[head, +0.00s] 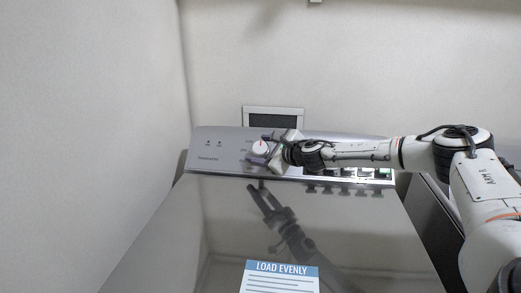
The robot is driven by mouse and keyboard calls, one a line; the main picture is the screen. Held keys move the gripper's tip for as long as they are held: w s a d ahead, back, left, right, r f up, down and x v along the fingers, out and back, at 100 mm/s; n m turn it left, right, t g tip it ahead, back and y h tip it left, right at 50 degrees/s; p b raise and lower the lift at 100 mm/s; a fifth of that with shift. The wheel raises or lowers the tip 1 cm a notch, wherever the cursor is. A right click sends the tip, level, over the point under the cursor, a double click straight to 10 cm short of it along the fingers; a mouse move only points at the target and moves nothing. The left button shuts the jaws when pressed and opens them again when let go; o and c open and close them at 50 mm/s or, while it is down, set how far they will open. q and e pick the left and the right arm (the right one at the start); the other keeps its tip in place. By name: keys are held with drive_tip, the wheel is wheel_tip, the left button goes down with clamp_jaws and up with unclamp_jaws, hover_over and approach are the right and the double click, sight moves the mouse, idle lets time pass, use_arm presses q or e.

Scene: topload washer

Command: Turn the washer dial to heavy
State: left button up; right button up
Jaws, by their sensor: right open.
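The washer dial (260,147) is a round white knob with a red pointer mark near its top, on the left part of the grey control panel (222,147). Small labels surround it but are too small to read. My right gripper (268,151) reaches in from the right. Its open fingers are at the dial's right side, and I cannot tell whether they touch it. The gripper and wrist cover the panel right of the dial. My left gripper is not in view.
The washer's closed, glossy lid (185,235) fills the foreground and reflects my arm. A "LOAD EVENLY" label (282,277) is at its front. Several buttons (345,188) line the panel's lower right.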

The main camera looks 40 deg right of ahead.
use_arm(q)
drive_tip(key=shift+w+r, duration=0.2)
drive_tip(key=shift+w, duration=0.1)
use_arm(e)
drive_tip(key=shift+w, duration=0.15)
drive_tip(key=shift+c, duration=0.4)
drive_tip(key=c, duration=1)
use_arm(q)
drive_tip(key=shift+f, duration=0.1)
use_arm(e)
drive_tip(key=shift+f+m+h, duration=0.15)
drive_tip(key=shift+m+h, duration=0.15)
drive_tip(key=shift+m, duration=0.1)
